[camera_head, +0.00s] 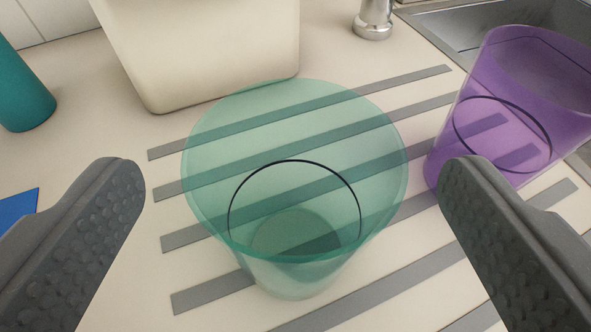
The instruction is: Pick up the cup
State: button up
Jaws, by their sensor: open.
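A see-through green cup (295,215) stands upright on the grey-striped part of the counter, in the middle of the view. It looks empty. A see-through purple cup (510,110) stands to its right, partly behind my right finger. My gripper (292,205) is open, with one grey finger on each side of the green cup. A gap shows between each finger and the green cup. The right finger's tip overlaps the purple cup's lower edge in the picture; I cannot tell if they touch.
A cream container (205,50) stands close behind the green cup. A teal cylinder (20,90) and a blue flat item (18,214) are at the left. A metal tap base (373,20) and a sink (480,25) are at the back right.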

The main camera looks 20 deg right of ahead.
aim_at(294, 118)
jog(key=shift+b+x, duration=0.9)
jog(key=shift+x, duration=1.95)
jog(key=c, duration=1)
